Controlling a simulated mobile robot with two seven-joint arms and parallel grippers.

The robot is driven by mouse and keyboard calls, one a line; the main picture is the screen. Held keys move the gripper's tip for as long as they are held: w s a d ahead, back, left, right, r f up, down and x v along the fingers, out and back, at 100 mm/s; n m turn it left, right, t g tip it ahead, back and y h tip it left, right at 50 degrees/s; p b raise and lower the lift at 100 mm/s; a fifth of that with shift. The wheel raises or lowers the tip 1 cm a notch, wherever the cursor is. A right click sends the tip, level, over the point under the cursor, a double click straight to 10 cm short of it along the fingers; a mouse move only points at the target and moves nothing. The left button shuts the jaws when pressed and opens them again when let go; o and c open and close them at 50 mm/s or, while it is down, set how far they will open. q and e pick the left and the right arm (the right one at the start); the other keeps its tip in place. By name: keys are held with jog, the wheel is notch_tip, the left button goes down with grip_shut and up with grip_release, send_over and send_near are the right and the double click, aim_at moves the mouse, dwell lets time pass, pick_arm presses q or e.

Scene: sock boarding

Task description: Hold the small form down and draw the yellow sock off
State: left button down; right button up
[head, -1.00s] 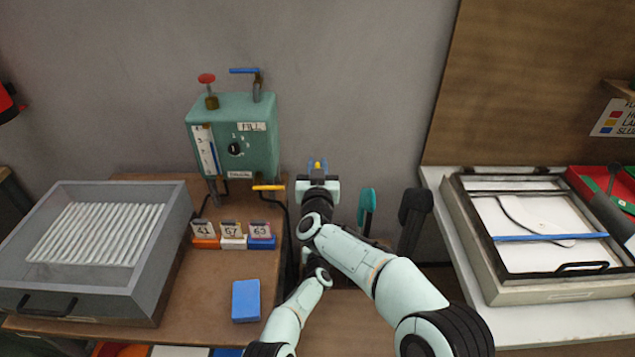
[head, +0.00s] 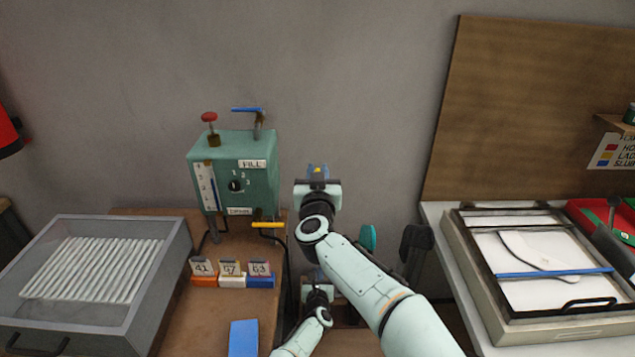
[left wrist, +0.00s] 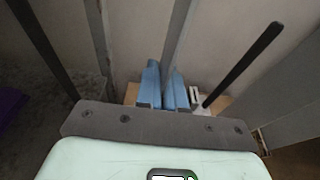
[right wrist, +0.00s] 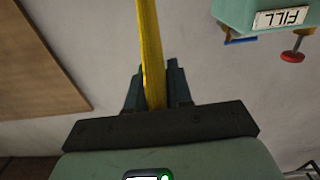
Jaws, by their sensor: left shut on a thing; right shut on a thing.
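My right gripper (head: 317,175) is the upper one in the head view. It is shut on the yellow sock (right wrist: 149,50), which runs as a narrow yellow strip between its fingers in the right wrist view. Only a speck of yellow shows at the gripper in the head view. My left gripper (head: 318,290) is lower, below the right one and partly behind my arm. In the left wrist view its blue fingers (left wrist: 164,92) are shut around a narrow grey upright strip (left wrist: 179,40), which seems to be the small form. The form is hidden in the head view.
A teal form (head: 367,237) and a black form (head: 415,250) stand just right of my arms. A green fill box (head: 235,172), numbered tags (head: 231,268), a blue block (head: 243,337) and a grey tray (head: 170,275) are left. A framed board (head: 480,280) is right.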

jog(key=shift+r, duration=2.7)
pick_arm(q)
jog(key=c, duration=1)
grip_release()
pick_arm(e)
jog(key=shift+r, duration=0.1)
notch_tip(320, 180, up, 5)
jog(key=p, duration=0.4)
pick_arm(q)
jog(key=p+v, duration=0.2)
jog(key=p, duration=0.2)
jog(key=shift+s+r, duration=0.25)
jog(key=shift+b+v, duration=0.45)
jog(key=shift+v, duration=2.3)
pick_arm(e)
jog(key=shift+w+r, duration=0.15)
jog(key=shift+r, duration=1.55)
